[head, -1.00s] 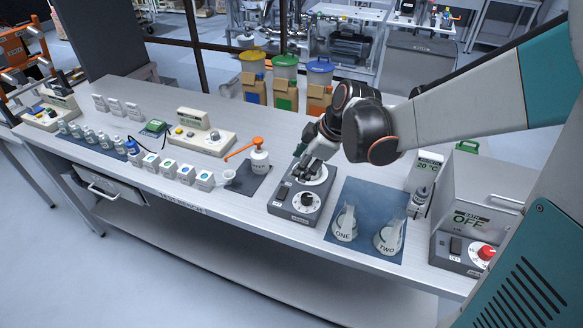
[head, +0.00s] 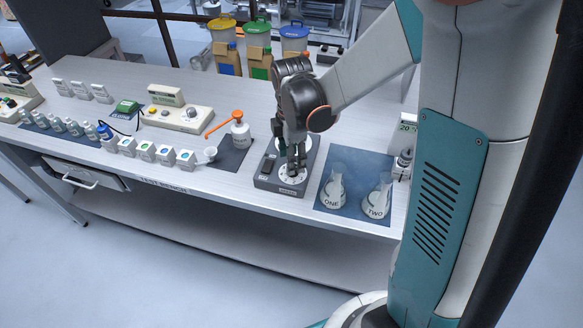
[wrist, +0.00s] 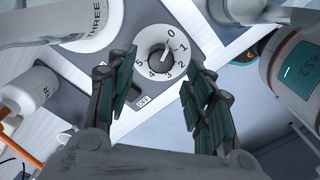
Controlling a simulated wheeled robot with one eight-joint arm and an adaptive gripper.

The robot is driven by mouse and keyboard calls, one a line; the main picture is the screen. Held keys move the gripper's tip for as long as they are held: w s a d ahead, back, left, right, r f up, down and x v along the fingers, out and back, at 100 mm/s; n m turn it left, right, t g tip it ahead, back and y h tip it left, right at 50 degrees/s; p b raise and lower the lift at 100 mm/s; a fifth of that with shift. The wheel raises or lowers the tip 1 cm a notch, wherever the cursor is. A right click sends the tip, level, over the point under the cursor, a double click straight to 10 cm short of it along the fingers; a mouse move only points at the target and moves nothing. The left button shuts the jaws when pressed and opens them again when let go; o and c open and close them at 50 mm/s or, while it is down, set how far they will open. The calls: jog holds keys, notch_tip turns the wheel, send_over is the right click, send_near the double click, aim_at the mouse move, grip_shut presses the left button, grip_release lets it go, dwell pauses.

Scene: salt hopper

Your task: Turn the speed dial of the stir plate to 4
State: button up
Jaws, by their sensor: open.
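The stir plate (head: 265,183) is a dark grey box near the front edge of the bench. Its speed dial (wrist: 160,58) is a dark knob on a white disc numbered 0 to 5. The knob's mark seems to point toward 0, but it is small. My gripper (wrist: 163,80) is open, its two fingers on either side of the dial in the wrist view; I cannot tell whether they touch it. In the head view my gripper (head: 293,170) hangs over the dial and partly hides it. A vessel marked THREE (wrist: 92,28) is close by in the wrist view.
Flasks ONE (head: 332,190) and TWO (head: 377,200) stand on a blue mat right of the stir plate. Small boxes (head: 146,152) line the bench farther left.

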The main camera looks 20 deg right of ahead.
jog(key=shift+f+b, duration=0.35)
jog(key=shift+f, duration=1.5)
jog(key=c, duration=1.1)
